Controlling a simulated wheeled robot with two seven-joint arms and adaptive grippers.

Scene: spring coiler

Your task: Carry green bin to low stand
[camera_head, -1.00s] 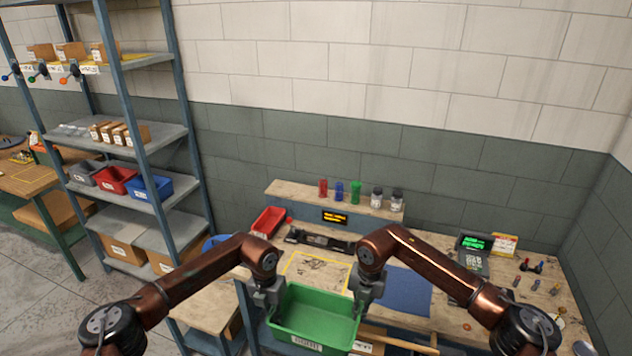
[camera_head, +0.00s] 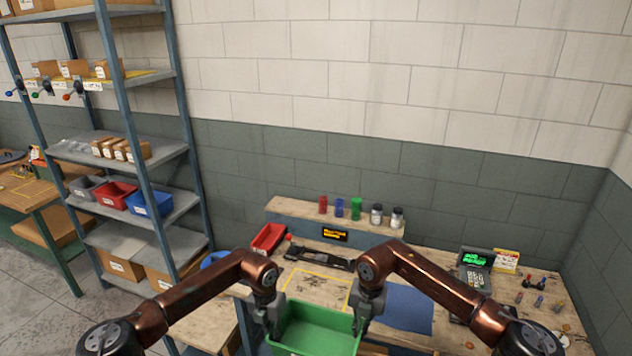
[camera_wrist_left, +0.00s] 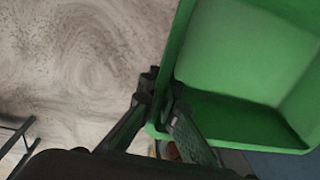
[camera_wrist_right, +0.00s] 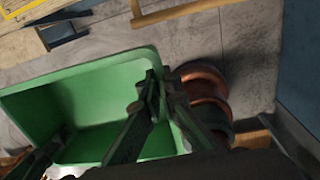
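The green bin (camera_head: 315,332) hangs between my two grippers in the head view, in front of the workbench. It looks roughly level and empty. My left gripper (camera_head: 274,322) is shut on its left wall, and the left wrist view shows the fingers (camera_wrist_left: 160,105) on either side of that wall. My right gripper (camera_head: 360,320) is shut on its right wall, and the right wrist view shows the fingers (camera_wrist_right: 152,95) at the rim. The bin's lower part is cut off in the head view. I cannot tell for sure which surface is the low stand.
The workbench (camera_head: 450,335) ahead carries a blue mat (camera_head: 405,308), a red bin (camera_head: 268,238) and a terminal (camera_head: 474,268). A lower wooden table (camera_head: 195,318) is left of the bench. A shelf rack (camera_head: 150,190) with bins stands at the back left. Open floor (camera_head: 35,285) lies left.

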